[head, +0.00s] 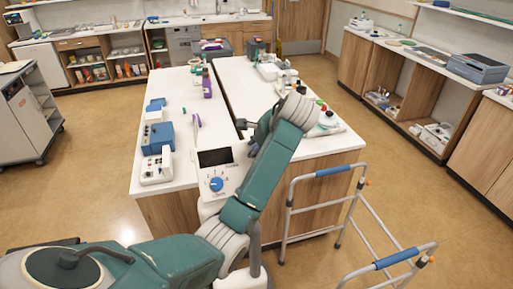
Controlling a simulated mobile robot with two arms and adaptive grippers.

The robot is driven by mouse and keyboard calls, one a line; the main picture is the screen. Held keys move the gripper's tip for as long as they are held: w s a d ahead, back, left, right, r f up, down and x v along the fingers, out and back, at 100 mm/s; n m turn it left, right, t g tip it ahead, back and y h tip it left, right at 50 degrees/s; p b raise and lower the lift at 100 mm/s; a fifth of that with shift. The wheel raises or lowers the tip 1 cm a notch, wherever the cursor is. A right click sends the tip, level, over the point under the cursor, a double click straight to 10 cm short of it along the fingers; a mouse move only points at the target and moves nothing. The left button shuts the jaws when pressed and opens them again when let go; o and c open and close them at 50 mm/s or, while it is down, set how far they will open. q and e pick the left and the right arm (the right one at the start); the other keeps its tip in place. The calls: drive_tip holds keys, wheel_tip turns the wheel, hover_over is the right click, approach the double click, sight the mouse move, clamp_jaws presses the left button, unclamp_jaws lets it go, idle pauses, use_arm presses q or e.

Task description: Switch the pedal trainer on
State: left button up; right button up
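A white console with a dark screen (215,157) and a blue rotary knob (217,184) stands at the front edge of the white-topped table; I take it to be the pedal trainer (234,178). Small marks ring the knob, too small to read. The screen looks dark. My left arm passes in front of its right side and hides what lies below. My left gripper (247,137) is above and right of the console, partly hidden behind my wrist. Its dark fingertips look spread apart with nothing between them. My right gripper is not in view.
A blue device (158,138) and a white device (156,167) stand left of the console. Bottles and small items stand farther back on the two tabletops. A walking frame (335,171) with blue grips stands at the right front. Open floor lies left and right.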

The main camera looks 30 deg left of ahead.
use_arm(q)
clamp_jaws()
